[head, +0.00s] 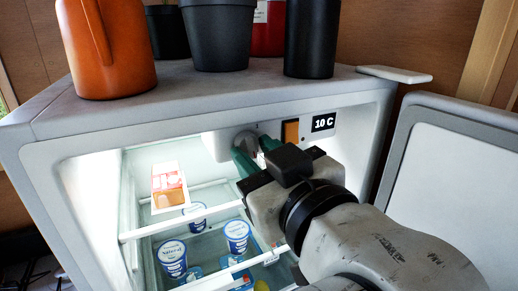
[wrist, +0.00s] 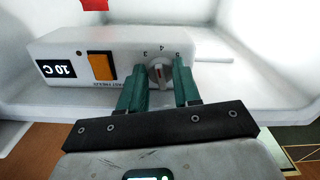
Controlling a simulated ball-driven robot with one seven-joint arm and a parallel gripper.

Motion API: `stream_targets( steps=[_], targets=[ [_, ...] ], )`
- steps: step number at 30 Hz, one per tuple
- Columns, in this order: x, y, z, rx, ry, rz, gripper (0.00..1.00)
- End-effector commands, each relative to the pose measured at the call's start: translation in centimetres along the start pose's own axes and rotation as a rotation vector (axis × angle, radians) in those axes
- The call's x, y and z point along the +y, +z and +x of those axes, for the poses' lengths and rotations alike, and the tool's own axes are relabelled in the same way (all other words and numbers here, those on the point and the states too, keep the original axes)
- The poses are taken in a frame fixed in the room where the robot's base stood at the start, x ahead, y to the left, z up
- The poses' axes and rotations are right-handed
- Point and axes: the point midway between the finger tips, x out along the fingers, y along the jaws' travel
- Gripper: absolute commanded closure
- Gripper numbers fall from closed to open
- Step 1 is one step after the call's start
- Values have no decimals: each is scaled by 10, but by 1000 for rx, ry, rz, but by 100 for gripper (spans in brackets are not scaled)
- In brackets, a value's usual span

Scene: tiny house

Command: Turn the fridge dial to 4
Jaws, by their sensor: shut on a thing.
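The fridge dial (wrist: 158,70) is a small grey round knob with a dark and red mark. It sits on the white control housing inside the open fridge. The numbers 3, 4 and 5 show upside down around it in the wrist view. The mark's line looks roughly upright, towards the 4, but is too small to read exactly. My gripper (wrist: 161,82) has its green fingers on both sides of the dial, shut on it. In the head view the dial (head: 245,140) is partly hidden behind my gripper (head: 257,153).
An orange switch (wrist: 101,65) and a "10 C" display (wrist: 56,69) are beside the dial. The fridge door (head: 455,165) stands open at the right. A carton (head: 168,187) and several yogurt cups (head: 173,257) are inside. An orange jug (head: 110,45) and dark pots stand on top.

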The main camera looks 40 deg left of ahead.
Motion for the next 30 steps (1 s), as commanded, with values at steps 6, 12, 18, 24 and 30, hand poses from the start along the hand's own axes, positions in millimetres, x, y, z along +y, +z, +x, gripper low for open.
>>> stream_targets(
  steps=[6, 12, 18, 24, 30],
  targets=[
    [-1, 1, 0, -6, -2, 125, 98],
    [-1, 1, 0, -4, -1, 190, 98],
    [-2, 1, 0, -4, -2, 215, 98],
    [-2, 2, 0, -4, -1, 217, 98],
    [-2, 2, 0, -4, -1, 216, 63]
  ],
)
